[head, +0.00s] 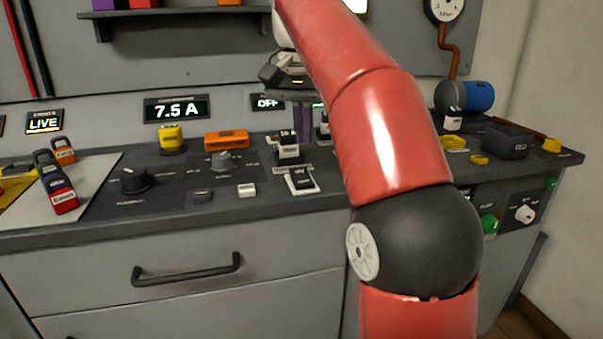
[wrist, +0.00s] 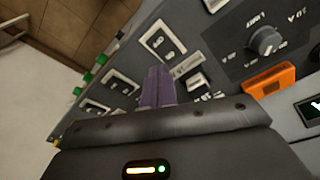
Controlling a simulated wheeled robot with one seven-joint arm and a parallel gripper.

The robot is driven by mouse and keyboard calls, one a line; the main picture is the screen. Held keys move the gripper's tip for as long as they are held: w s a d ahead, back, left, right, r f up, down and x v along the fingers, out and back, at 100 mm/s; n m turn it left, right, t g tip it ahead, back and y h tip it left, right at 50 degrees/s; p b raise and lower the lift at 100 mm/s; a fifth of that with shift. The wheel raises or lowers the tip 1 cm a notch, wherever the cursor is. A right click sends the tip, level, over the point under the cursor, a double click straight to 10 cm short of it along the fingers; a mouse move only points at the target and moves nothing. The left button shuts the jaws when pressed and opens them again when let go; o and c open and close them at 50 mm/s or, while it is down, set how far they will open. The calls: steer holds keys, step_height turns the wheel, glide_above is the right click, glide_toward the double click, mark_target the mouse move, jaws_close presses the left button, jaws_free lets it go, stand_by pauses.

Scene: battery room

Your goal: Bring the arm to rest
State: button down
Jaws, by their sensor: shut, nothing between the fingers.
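My gripper (head: 302,122) hangs over the back middle of the bench in the head view, partly hidden by my red arm. Its purple fingers point down and are shut with nothing between them. In the wrist view the shut purple fingers (wrist: 158,80) stand above the dark panel, near white-framed switch plates. A black-and-white switch (head: 288,150) is just left of and in front of the fingers in the head view. I cannot tell the exact gap between fingertips and bench. My upper arm crosses the right middle of the head view.
The grey bench holds a black knob (head: 135,181), an orange block (head: 227,139), a yellow block (head: 171,138) and several padlocks (head: 58,185) at left. A dark tray (head: 505,142) and blue cylinder (head: 480,96) are at right. A shelf (head: 180,13) is above.

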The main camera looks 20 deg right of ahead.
steer(key=shift+s, duration=0.1)
steer(key=s+f+n+t, duration=0.4)
steer(key=s+f+n, duration=0.2)
steer(key=s+f, duration=1.5)
step_height(320, 180, down, 4)
steer(key=shift+s+f+y, duration=0.1)
steer(key=shift+s+y, duration=0.3)
steer(key=shift+d, duration=0.15)
